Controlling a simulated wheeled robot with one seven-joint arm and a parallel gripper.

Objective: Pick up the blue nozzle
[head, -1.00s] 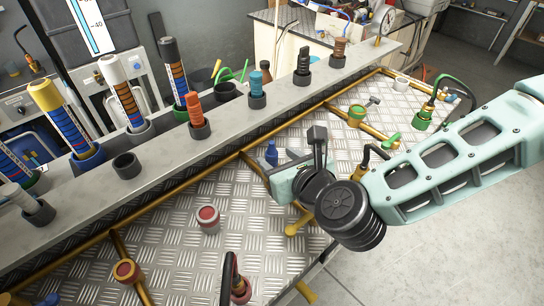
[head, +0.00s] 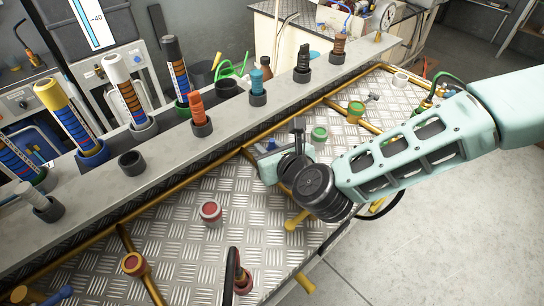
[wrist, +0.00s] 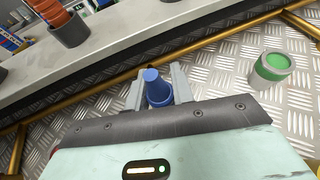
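The blue nozzle (wrist: 157,88) stands between the two fingers of my gripper (wrist: 160,82) in the wrist view. Its wider base is nearest the hand, and its lower end is partly hidden by the hand's dark edge. In the head view only a little of the blue nozzle (head: 271,143) shows past my gripper (head: 265,149), over the metal tread plate. The fingers stand on either side of it and look open, with narrow gaps. No firm contact shows.
A green-topped cup (wrist: 271,67) stands right of my gripper. A grey ledge (head: 160,165) with nozzles in holders runs behind, with a brass pipe (head: 190,193) along it. A red-topped cup (head: 210,212) and a black hose (head: 231,270) stand nearer on the plate.

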